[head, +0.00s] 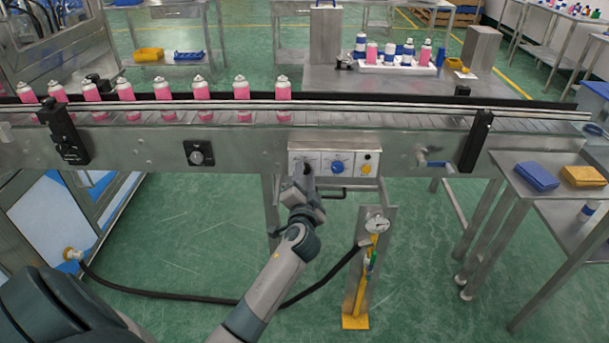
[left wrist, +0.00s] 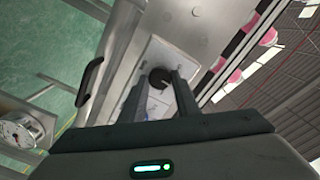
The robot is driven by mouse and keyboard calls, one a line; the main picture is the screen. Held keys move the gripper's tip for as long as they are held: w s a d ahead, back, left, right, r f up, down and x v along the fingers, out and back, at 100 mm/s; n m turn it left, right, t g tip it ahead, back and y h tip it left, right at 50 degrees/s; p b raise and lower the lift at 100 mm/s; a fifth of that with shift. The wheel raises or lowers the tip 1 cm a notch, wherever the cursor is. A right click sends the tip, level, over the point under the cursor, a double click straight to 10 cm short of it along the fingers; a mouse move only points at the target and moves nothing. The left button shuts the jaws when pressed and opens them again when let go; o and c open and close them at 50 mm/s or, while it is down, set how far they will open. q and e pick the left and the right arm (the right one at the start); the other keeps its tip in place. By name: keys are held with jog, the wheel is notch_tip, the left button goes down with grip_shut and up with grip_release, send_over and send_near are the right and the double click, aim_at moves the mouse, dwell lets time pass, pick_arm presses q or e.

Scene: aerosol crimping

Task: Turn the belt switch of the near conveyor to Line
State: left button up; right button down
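The near conveyor (head: 240,143) runs across the head view. A pale control box (head: 352,158) on its front carries a blue knob (head: 337,167), a yellow button (head: 366,169) and, at its left end, a control hidden by my gripper. In the left wrist view a black rotary knob (left wrist: 160,77) with a light pointer line sits on the pale panel. My left gripper (head: 304,170) is at the left part of the box. Its two fingers (left wrist: 160,92) are apart, one on each side of the knob; I cannot tell whether they touch it. The labels are unreadable. My right gripper is out of view.
Pink cans (head: 203,88) stand in a row on the belt. A black handle (head: 330,193) is under the box. A gauge post (head: 372,250) with a hose stands below right. A side table (head: 555,190) holds blue and yellow items.

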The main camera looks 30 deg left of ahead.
pick_arm(q)
jog(key=shift+o, duration=1.4)
jog(key=shift+s+d+f, duration=0.1)
jog(key=shift+s+d, duration=0.15)
jog(key=shift+s, duration=0.15)
jog(key=b+v, duration=0.2)
jog(key=v, duration=1.4)
jog(key=shift+s+b, duration=0.3)
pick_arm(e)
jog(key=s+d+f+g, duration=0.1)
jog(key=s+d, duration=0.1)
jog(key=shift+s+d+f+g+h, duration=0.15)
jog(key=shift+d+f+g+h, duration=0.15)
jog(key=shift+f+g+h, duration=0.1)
